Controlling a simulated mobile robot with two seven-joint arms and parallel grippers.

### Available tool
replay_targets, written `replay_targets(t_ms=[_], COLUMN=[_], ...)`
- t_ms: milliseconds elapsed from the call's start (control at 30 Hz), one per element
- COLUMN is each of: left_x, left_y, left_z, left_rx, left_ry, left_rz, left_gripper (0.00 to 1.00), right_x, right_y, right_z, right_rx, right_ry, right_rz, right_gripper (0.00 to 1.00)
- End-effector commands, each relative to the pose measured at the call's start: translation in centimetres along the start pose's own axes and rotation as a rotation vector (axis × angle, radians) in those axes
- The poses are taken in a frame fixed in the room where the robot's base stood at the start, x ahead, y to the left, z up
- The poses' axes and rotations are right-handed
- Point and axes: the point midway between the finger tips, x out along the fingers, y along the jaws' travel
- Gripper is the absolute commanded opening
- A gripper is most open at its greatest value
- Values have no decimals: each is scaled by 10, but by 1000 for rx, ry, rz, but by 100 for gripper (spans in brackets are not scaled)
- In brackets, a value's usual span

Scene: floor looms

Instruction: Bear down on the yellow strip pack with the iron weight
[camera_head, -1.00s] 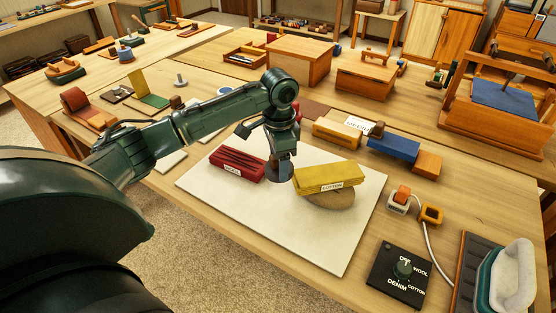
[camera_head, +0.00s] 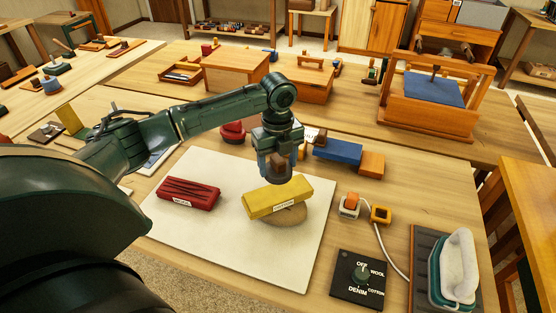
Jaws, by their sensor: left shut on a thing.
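The yellow strip pack (camera_head: 277,199), with a white label on its front, lies on the pale board and overlaps a round brown patch (camera_head: 290,216). My left gripper (camera_head: 278,157) points down at the far edge of the yellow pack and is shut on a dark, brownish rounded piece, seemingly the iron weight (camera_head: 278,171). The fingers partly hide the weight. Its lower end appears just above or against the top of the yellow pack; I cannot tell if they touch. My right gripper is not in view.
A red strip pack (camera_head: 188,194) lies left on the white board (camera_head: 220,232). A dial box (camera_head: 360,278), a small orange-topped block (camera_head: 350,206) and an iron-like tool (camera_head: 455,268) stand to the right. A blue block (camera_head: 338,151) and a red round thing (camera_head: 233,132) are behind.

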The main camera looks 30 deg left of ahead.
Motion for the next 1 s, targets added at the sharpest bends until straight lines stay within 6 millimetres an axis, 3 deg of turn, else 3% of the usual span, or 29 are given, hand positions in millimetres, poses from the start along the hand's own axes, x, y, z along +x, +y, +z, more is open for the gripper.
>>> replay_targets(t_ms=[400,500,767,1000], left_x=[38,53,56,56], left_y=[0,0,0,0], left_z=[0,0,0,0], left_rx=[-3,-3,-3,-3], left_ry=[0,-1,-2,-2], left_rz=[2,-2,-2,-2], left_gripper=[19,19,19,19], right_x=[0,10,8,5], right_y=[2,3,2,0], right_z=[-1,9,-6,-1], right_rx=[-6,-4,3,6], right_ry=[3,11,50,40], right_rz=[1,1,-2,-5], right_gripper=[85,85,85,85])
